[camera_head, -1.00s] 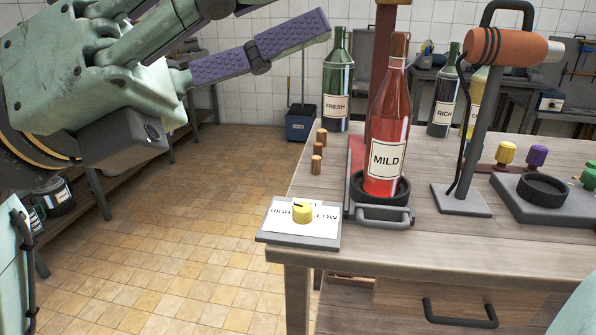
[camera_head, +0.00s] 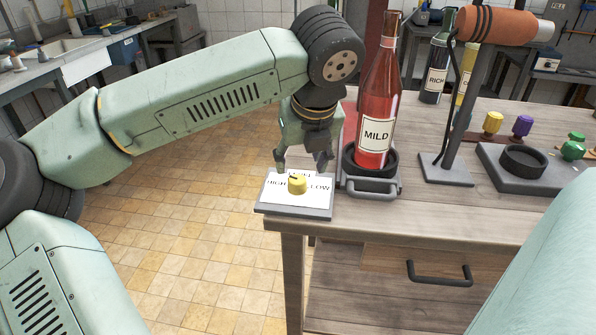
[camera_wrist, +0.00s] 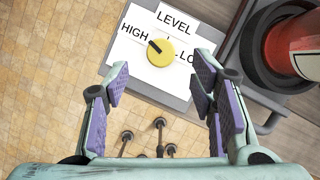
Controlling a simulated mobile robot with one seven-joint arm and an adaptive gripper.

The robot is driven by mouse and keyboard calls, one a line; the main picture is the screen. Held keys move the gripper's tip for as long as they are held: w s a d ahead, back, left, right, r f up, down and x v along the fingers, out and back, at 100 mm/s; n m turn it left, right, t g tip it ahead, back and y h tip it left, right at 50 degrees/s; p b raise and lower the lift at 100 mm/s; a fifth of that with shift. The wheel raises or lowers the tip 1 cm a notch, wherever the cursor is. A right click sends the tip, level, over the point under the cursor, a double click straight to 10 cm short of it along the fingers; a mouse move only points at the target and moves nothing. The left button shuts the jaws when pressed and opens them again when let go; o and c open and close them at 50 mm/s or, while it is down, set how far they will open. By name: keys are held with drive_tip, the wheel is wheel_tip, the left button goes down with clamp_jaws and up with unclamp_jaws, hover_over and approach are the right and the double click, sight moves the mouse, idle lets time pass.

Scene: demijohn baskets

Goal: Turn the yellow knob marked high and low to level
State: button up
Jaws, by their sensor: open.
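The yellow knob (camera_head: 297,184) sits on a white label plate on a grey base (camera_head: 322,213) at the table's front left corner. In the wrist view the yellow knob (camera_wrist: 160,52) has a dark pointer mark aimed up-left, near HIGH. LEVEL is printed at the top of the label (camera_wrist: 125,58), and LOW is partly hidden at the right. My gripper (camera_head: 303,163) is just above and behind the knob, pointing down. In the wrist view my gripper (camera_wrist: 160,93) is open, its purple-padded fingers apart, with nothing between them. The knob lies ahead of the fingertips.
A red MILD bottle (camera_head: 379,95) stands in a dark round holder (camera_head: 352,171) close right of my gripper. Beyond it is a stand with an orange cylinder (camera_head: 501,24). Yellow and purple knobs stand farther right. Open floor lies left of the table.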

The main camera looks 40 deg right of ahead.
sight(297, 179)
drive_tip(key=p+x, duration=0.1)
drive_tip(key=x, duration=0.5)
drive_tip(key=shift+f, duration=0.1)
drive_tip(key=c, duration=1.1)
drive_tip(key=shift+c, duration=0.2)
